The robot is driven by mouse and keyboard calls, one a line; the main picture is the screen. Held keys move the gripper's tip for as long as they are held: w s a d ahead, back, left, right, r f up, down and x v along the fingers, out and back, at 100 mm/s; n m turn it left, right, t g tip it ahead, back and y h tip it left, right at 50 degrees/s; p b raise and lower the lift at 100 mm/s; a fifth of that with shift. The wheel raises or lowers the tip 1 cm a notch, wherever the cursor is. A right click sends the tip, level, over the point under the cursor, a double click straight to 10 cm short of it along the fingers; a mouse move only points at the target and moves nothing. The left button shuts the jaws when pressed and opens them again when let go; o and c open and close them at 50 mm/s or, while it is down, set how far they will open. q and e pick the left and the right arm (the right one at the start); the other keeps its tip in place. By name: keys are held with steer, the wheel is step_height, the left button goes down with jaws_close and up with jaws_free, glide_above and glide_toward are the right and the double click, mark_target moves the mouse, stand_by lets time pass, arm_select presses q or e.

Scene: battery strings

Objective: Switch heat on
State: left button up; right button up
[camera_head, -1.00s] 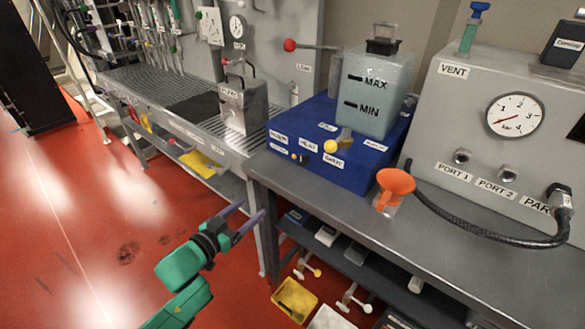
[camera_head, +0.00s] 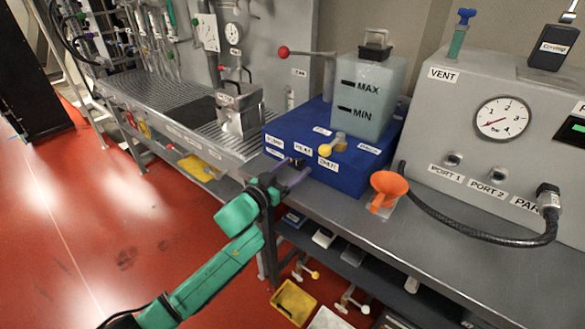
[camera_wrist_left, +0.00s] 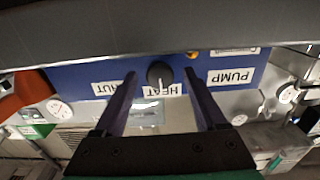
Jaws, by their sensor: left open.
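The blue box (camera_head: 345,176) stands on the grey bench and carries labels along its front. The heat knob (camera_wrist_left: 160,73) is a small dark round knob above the HEAT label (camera_wrist_left: 164,89) in the left wrist view, where the picture is upside down. My left gripper (camera_head: 290,178) is open in front of the box's front face. In the left wrist view its two fingers (camera_wrist_left: 162,85) stand on either side of the knob, apart from it. Whether the fingertips reach past the knob I cannot tell. My right gripper is not in view.
A clear tank (camera_head: 368,95) marked MAX and MIN stands on the box, beside a yellow-ended valve lever (camera_head: 325,150). An orange funnel (camera_head: 389,186) and the grey gauge unit (camera_head: 460,130) are to the right. A metal grating bench (camera_head: 150,92) lies to the left.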

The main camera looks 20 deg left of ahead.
arm_select(q)
jaws_close()
steer(key=shift+m, duration=0.4)
steer(key=m, duration=0.8)
steer(key=shift+m+b, duration=0.35)
steer(key=shift+m, duration=1.15)
jaws_free()
